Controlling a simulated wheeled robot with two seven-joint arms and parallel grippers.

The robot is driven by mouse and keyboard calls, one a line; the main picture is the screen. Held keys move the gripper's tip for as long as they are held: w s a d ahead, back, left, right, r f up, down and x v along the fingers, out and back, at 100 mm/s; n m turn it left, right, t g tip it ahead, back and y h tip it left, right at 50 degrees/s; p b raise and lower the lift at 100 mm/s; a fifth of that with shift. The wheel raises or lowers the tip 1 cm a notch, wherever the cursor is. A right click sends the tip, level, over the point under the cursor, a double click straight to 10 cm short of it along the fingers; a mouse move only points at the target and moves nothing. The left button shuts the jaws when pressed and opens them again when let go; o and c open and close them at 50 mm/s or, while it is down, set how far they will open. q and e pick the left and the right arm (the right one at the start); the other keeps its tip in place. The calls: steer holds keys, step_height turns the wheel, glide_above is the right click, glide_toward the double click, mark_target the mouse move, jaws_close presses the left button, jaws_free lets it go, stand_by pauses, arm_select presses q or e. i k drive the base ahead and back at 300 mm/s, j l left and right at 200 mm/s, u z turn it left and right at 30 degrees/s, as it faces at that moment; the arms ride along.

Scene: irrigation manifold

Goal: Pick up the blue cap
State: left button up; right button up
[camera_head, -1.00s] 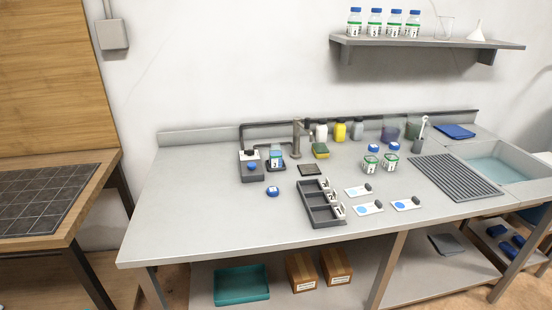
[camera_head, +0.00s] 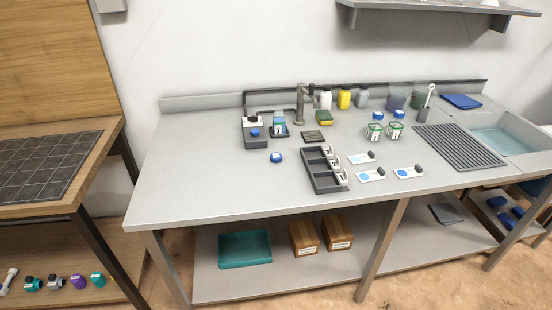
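Several blue caps show in the head view. One blue cap (camera_head: 276,157) lies alone on the grey bench (camera_head: 200,190), in front of a grey device (camera_head: 255,133) that has a blue round part on its front. Two more blue caps, a left one (camera_head: 377,115) and a right one (camera_head: 397,115), sit further back, behind two open-looking jars, a left jar (camera_head: 375,132) and a right jar (camera_head: 394,131). The frames do not show which cap is meant. Neither of my grippers is in view.
A dark compartment tray (camera_head: 325,172) stands right of the lone cap, with white cards beside it. A drain grid (camera_head: 458,147) and sink (camera_head: 505,140) are at the right. The bench's front left is clear. A wooden table (camera_head: 95,150) stands left.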

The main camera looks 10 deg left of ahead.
mark_target(275, 158)
steer(key=i+l+u, duration=0.55)
steer(key=l, duration=0.2)
steer(key=i+l+u, duration=0.25)
steer(key=l, duration=0.25)
